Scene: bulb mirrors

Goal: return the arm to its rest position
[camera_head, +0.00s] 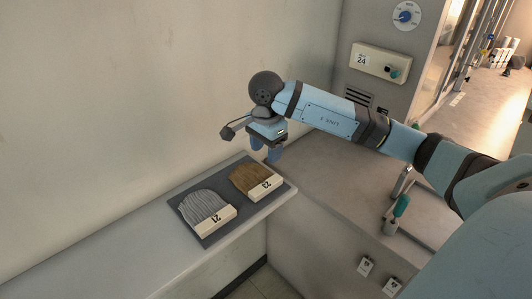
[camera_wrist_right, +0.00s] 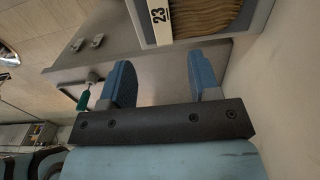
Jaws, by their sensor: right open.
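My right arm (camera_head: 330,115) reaches in from the right in the head view, bent over the corner where the counter meets the wall. My right gripper (camera_head: 266,152) points down just behind the brown ribbed piece marked 23 (camera_head: 252,178). In the right wrist view its two blue fingers (camera_wrist_right: 162,82) stand apart with nothing between them. The piece marked 23 also shows at the top of that view (camera_wrist_right: 205,18), beyond the fingers and apart from them. My left gripper is not in view.
A dark tray (camera_head: 208,240) on the pale ledge (camera_head: 120,262) holds the brown piece and a grey ribbed piece marked 21 (camera_head: 205,207). A green-handled lever (camera_head: 400,207) stands on the right counter. A panel marked 24 (camera_head: 380,62) and a blue dial (camera_head: 406,16) are on the wall.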

